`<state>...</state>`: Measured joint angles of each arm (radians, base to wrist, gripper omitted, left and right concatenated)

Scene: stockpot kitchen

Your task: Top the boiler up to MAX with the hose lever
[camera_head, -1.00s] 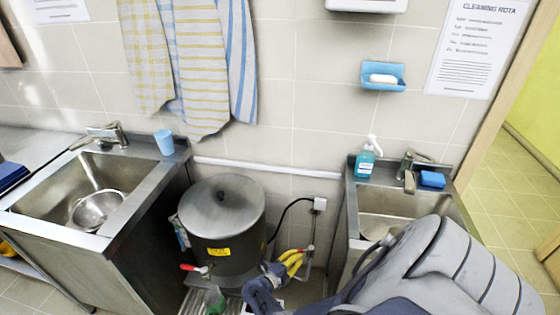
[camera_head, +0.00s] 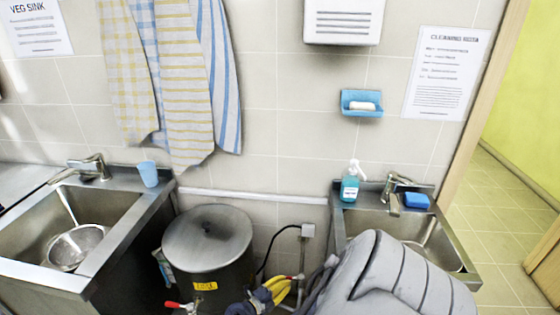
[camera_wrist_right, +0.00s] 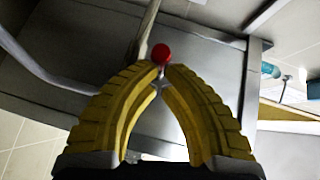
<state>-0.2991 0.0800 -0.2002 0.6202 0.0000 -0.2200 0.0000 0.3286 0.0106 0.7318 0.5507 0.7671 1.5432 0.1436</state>
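The boiler (camera_head: 208,248) is a grey steel pot with a lid and a yellow label, standing on the floor between two sinks. Its red-handled tap (camera_head: 180,305) shows at the bottom edge. No level gauge or MAX mark can be made out. My right gripper (camera_head: 299,278), with yellow fingers, is low at the wall to the right of the boiler. In the right wrist view its fingertips (camera_wrist_right: 160,70) close in on the hose lever (camera_wrist_right: 162,53), a red knob on a thin metal stem. My left gripper is out of view.
A sink with a colander (camera_head: 76,247) stands at left, with a blue cup (camera_head: 148,173) on its edge. A smaller sink (camera_head: 440,250) at right carries a soap bottle (camera_head: 350,187) and a blue sponge (camera_head: 416,201). Towels (camera_head: 180,80) hang above the boiler.

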